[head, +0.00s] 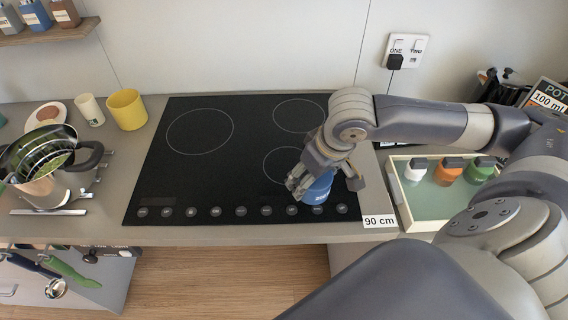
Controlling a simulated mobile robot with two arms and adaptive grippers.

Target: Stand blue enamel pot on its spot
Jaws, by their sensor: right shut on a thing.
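The blue enamel pot (318,190) is at the front right of the black cooktop (225,175). My right gripper (312,180) is shut on it and covers much of it from above. Only part of its blue side shows, with a small pale mark. I cannot tell whether its base touches the glass. The back right ring (297,101) and the large left ring (199,111) are bare. My left gripper is not in view.
A metal pot with a strainer (55,180) stands at the left, near a yellow cup (127,109) and a cream cup (91,110). A tray (427,215) with several small bottles is right of the cooktop. A "90 cm" label (380,221) marks the front edge.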

